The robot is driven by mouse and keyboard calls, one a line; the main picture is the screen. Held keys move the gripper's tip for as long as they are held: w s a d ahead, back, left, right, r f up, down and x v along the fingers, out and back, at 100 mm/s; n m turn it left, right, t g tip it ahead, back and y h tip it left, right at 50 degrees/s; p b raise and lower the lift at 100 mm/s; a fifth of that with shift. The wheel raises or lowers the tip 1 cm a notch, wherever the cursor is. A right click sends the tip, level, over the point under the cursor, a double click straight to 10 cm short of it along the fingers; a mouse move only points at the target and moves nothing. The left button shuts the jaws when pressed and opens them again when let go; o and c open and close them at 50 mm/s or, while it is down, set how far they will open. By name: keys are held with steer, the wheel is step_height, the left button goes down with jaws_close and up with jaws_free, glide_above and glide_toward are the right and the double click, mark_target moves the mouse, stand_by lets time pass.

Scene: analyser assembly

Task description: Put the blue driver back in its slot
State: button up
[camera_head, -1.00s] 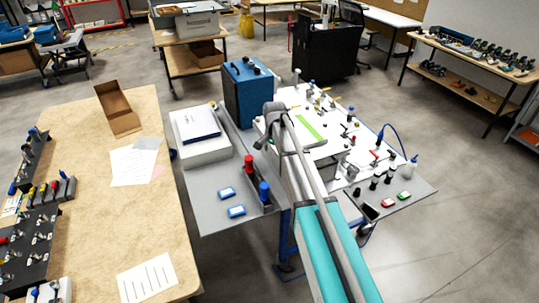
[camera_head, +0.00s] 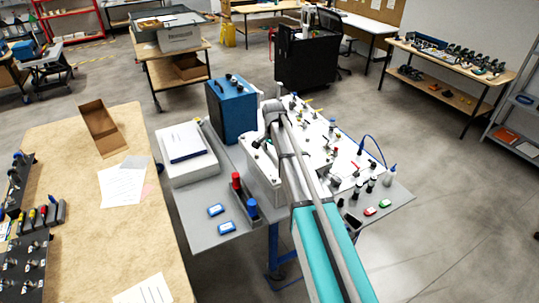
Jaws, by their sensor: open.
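I cannot pick out the blue driver for sure. On the left table a dark holder (camera_head: 57,213) carries several upright handles, among them a red one (camera_head: 32,215) and a yellow one (camera_head: 43,211). They look like drivers, but are too small to tell slots apart. A blue upright piece (camera_head: 252,208) and a red one (camera_head: 237,181) stand at a dark block on the grey table; I cannot tell what they are. My arm reaches over the white analyser panel (camera_head: 345,180), and its far end is bent near the blue box. My gripper is hidden and does not show.
A blue box (camera_head: 232,108) stands at the back of the grey table (camera_head: 195,222), beside a white case (camera_head: 186,155). Two small blue-edged items (camera_head: 216,210) lie in front. Small fittings crowd the panel. The wooden table (camera_head: 90,235) has papers, an open carton (camera_head: 102,127) and free room.

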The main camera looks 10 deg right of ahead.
steer(key=shift+w+d+r, duration=0.1)
steer(key=shift+d+r, duration=0.2)
steer(key=shift+r, duration=0.1)
stand_by(0.3)
steer(key=s+f+n+b, duration=0.3)
steer(key=s+f+b, duration=0.2)
steer(key=s, duration=0.4)
steer(key=s+f+n+b, duration=0.3)
steer(key=s+f+b, duration=0.2)
steer(key=s, duration=0.5)
steer(key=s+f+n+b, duration=0.4)
steer(key=s+f+b, duration=0.1)
steer(key=s, duration=0.5)
steer(key=shift+d+f, duration=0.15)
steer(key=shift+f, duration=0.2)
